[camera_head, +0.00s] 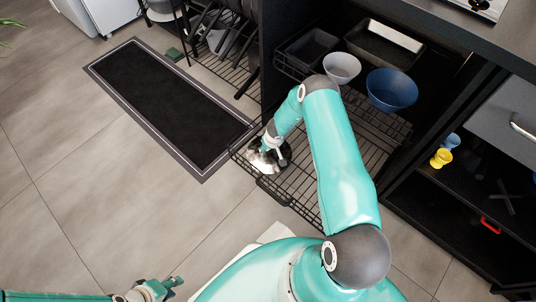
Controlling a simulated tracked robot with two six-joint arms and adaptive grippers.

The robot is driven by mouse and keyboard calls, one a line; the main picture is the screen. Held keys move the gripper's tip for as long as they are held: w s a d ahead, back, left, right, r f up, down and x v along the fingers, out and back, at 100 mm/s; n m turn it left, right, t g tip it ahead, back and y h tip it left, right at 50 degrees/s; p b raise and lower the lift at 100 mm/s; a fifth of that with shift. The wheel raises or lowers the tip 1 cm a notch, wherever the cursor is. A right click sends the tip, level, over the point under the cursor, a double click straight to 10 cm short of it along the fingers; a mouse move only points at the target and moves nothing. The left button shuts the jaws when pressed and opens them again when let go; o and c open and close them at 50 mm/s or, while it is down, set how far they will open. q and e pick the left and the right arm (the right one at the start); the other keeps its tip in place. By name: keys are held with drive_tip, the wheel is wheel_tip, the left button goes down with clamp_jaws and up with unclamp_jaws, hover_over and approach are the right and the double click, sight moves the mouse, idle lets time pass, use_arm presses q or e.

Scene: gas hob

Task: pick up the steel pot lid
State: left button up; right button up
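The steel pot lid (264,161), shiny and round, sits at the left front of a pulled-out wire drawer (306,190). The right arm reaches across the drawer from below, and its gripper (272,147) is right at the lid. The fingers are small and partly hidden by the wrist, so I cannot tell whether they grip the lid or only touch it. My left gripper (172,288) is low at the bottom left, above the floor, with its fingers apart and empty, far from the lid.
A black mat (165,104) lies on the floor at left.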

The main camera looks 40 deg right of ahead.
clamp_jaws()
